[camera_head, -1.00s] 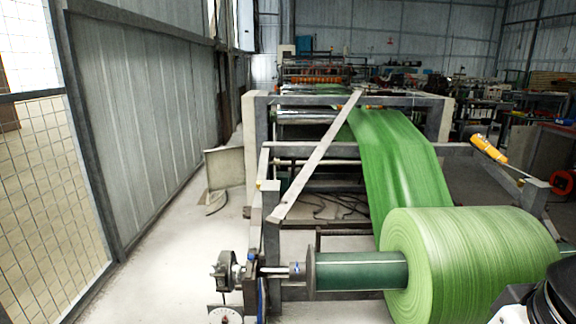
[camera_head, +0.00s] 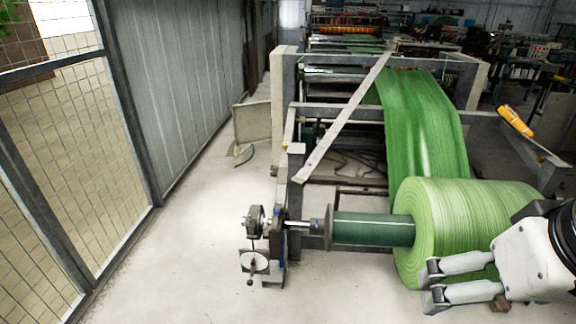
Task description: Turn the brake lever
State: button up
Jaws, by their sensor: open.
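At the left end of the roll shaft sits a dark brake-like unit (camera_head: 254,221). Below it is a round white dial or disc (camera_head: 254,262) with a small dark lever-like piece (camera_head: 250,281) hanging down. It is too small to tell for sure whether this is the brake lever. My gripper (camera_head: 431,285) is at the lower right, in front of the green roll (camera_head: 455,225). Its two pale fingers are apart and point left, with nothing between them. It is well to the right of the brake unit and apart from it.
A green shaft core (camera_head: 372,229) runs from the roll to a flange. A grey machine frame (camera_head: 340,125) with a diagonal bar stands behind. An orange handle-like piece (camera_head: 516,121) is at the upper right. A mesh fence (camera_head: 75,150) stands left. The floor (camera_head: 180,265) is clear.

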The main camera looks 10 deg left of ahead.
aim_at(250, 282)
jog(key=j+u, duration=0.1)
jog(key=u, duration=0.65)
jog(key=i+j+z, duration=0.15)
jog(key=j, duration=0.2)
jog(key=i+j+z, duration=0.1)
jog(key=i+j, duration=0.15)
jog(key=j, duration=0.1)
